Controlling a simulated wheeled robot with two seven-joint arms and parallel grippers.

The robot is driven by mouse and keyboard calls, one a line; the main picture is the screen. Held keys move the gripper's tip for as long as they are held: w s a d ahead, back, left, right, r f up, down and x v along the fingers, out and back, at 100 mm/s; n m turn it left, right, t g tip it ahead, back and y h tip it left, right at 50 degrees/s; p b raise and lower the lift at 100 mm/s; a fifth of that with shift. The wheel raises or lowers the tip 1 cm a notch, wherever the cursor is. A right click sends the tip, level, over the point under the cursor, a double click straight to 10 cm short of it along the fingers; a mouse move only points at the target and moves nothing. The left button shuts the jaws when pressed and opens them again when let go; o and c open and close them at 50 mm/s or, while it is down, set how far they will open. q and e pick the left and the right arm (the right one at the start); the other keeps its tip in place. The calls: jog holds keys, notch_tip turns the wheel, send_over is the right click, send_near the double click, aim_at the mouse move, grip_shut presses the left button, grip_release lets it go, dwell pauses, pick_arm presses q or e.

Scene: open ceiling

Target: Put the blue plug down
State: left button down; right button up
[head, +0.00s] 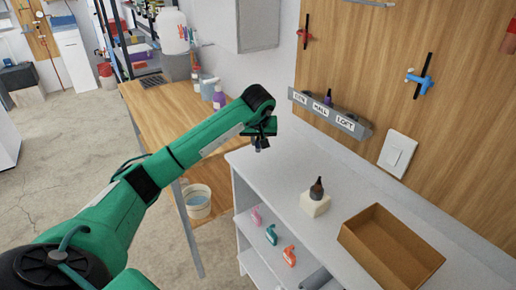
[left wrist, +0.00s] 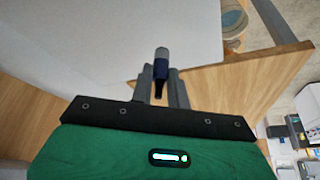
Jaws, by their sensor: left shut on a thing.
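My left gripper (head: 262,137) is at the left end of the grey worktop, above its surface in the head view. It is shut on the blue plug (head: 262,146). In the left wrist view the plug (left wrist: 161,64) is dark blue with a grey end. It sits between the two fingers (left wrist: 162,84) and points away from the palm, over the pale worktop (left wrist: 120,40). I cannot tell whether the plug touches the surface. My right gripper is not in view.
A white block (head: 315,205) with a dark plug-like piece (head: 317,187) and an open brown box (head: 352,241) stand on the worktop. A labelled rail (head: 352,127) on the wall holds a dark purple piece (head: 327,98). The worktop between gripper and block is clear.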

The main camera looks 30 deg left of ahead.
aim_at(258, 149)
pick_arm(q)
notch_tip(258, 149, down, 3)
jog(key=shift+f+p, duration=0.15)
jog(key=shift+p, duration=0.15)
jog(key=shift+f, duration=0.3)
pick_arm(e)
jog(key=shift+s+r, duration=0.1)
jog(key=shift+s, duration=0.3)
pick_arm(q)
jog(key=shift+f, duration=0.15)
jog(key=c, duration=1.4)
grip_release()
jog(key=shift+o, duration=0.2)
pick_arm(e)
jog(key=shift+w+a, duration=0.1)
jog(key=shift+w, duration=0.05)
